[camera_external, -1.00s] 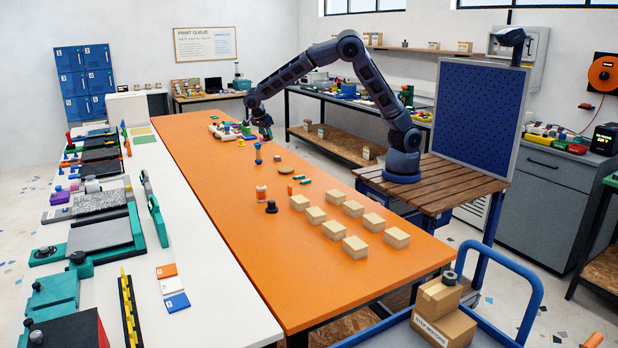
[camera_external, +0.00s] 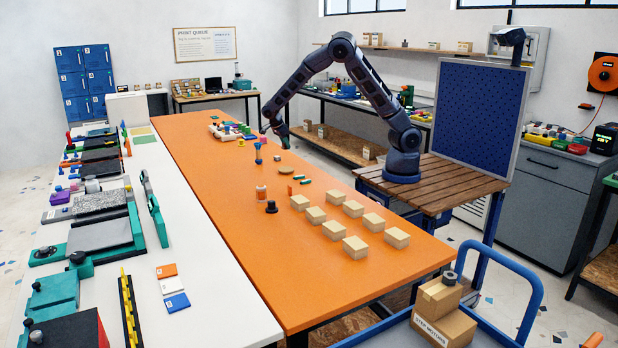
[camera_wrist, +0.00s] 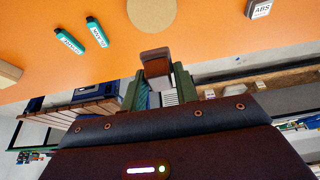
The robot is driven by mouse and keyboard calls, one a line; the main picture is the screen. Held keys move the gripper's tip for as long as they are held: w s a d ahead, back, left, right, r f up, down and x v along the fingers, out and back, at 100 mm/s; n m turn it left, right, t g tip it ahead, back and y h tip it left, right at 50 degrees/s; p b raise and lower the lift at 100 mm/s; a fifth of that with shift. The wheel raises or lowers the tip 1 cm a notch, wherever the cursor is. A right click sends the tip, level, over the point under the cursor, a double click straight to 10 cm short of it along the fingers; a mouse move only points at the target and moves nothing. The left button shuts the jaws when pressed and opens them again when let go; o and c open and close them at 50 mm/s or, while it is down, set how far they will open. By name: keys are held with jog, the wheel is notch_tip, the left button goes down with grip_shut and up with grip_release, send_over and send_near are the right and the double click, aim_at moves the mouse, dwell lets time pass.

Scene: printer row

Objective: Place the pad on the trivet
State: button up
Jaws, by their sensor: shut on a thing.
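The round tan disc that looks like the trivet (camera_external: 286,170) lies flat on the orange table. It also shows at the top edge of the wrist view (camera_wrist: 152,12), partly cut off, with nothing on it. My gripper (camera_wrist: 158,82) is shut on a small brown and grey block, which I take to be the pad (camera_wrist: 156,66). The pad sticks out beyond the green fingers, and its rear part is hidden between them. In the external view my gripper (camera_external: 281,141) is over the table's right edge, beyond the trivet, and the pad is too small to make out.
Two teal tubes (camera_wrist: 82,38) lie beside the trivet. The table's front left is clear.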

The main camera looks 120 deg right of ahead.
aim_at(288, 168)
notch_tip(288, 168, down, 11)
jog(key=shift+f, duration=0.15)
dwell(0.4)
jog(key=shift+f, duration=0.1)
jog(key=o, duration=0.9)
jog(key=shift+o, duration=0.2)
